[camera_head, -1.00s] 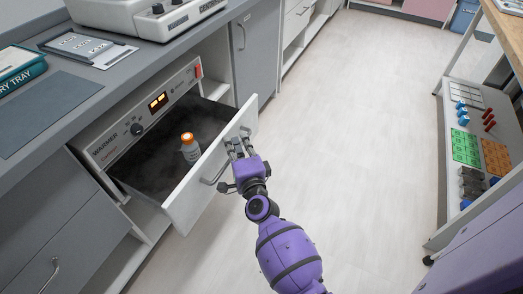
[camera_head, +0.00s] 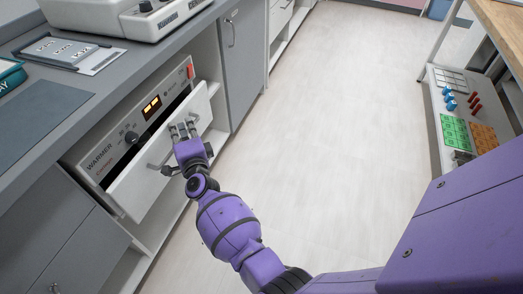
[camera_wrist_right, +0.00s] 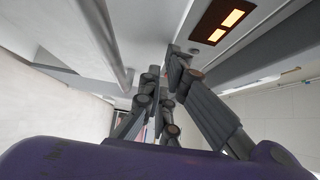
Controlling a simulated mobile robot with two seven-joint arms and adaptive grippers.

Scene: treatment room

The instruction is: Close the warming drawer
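The warming drawer (camera_head: 150,178) has a white front with a metal bar handle (camera_head: 160,161). The drawer's inside is hidden now. My right gripper (camera_head: 183,129) is at the upper right part of the drawer front, its fingers apart and empty, with the fingertips at or very close to the front; contact cannot be told. In the right wrist view its dark fingers (camera_wrist_right: 168,70) show beside the lit display (camera_wrist_right: 220,20). My left gripper is not in view.
The grey counter (camera_head: 125,70) above holds a white device (camera_head: 120,15) and a tray (camera_head: 66,52). A grey cabinet door (camera_head: 240,60) is right of the warmer. The floor (camera_head: 325,110) is clear.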

